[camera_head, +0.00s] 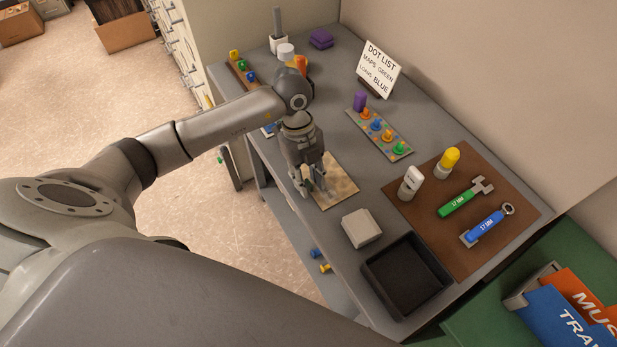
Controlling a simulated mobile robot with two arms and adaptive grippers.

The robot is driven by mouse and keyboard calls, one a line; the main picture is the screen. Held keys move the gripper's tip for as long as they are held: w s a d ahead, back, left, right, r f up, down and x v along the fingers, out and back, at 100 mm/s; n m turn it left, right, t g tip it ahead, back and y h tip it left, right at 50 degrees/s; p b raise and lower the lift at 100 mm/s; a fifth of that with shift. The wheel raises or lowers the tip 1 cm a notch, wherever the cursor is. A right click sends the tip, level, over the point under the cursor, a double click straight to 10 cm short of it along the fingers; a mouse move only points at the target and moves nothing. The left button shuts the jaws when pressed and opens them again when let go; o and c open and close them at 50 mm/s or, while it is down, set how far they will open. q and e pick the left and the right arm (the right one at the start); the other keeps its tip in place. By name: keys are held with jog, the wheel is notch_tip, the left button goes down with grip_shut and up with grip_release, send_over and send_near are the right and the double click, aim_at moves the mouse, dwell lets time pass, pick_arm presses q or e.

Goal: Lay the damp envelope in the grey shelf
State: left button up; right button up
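The damp envelope (338,181), tan with darker blotches, lies flat on the grey table near its left edge. My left gripper (313,187) points down over the envelope's left part. Its two fingers look apart, with the tips at or just above the paper; contact cannot be told. The gripper hides part of the envelope. A grey lower shelf (296,232) shows under the table's left side, mostly hidden by the tabletop; I cannot tell if it is the grey shelf named. My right gripper is not in view.
A pale block (361,228) and a black tray (406,275) stand nearer on the table. A brown mat (470,225) holds wrenches and two upright stamps. A peg board (380,133) and a sign (378,70) stand behind. Small blue and yellow pieces (325,268) lie low beside the table.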

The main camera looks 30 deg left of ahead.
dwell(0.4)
pick_arm(q)
jog(key=p+v, duration=0.5)
jog(key=v, duration=0.2)
dwell(0.6)
jog(key=v, duration=1.2)
